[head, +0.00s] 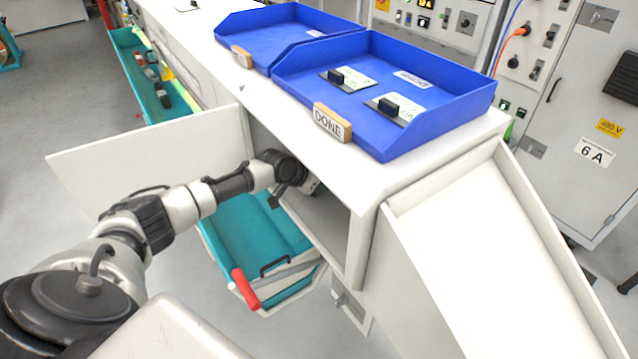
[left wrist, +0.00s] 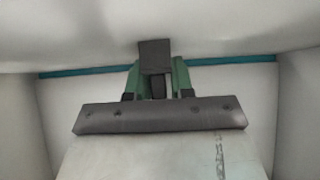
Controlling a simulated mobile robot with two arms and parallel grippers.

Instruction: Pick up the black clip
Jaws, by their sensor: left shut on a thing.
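The left wrist view shows a small dark block (left wrist: 155,56) between the two green fingers of my left gripper (left wrist: 156,82). It looks like the black clip, and the fingers are shut on it. The space around it has pale walls and a teal strip behind. In the head view my left arm reaches into the open compartment under the white counter. The left gripper (head: 312,186) is partly hidden there by the wrist and the cabinet, and the clip is not visible. My right gripper is in neither view.
Blue trays stand on the counter (head: 345,178); the nearer tray (head: 459,118) has a DONE sign (head: 332,122) and holds two plates with black knobs. An open door (head: 150,150) is behind my arm. A teal bin (head: 235,225) with a red handle (head: 246,289) hangs below. A white chute (head: 480,260) slopes down right.

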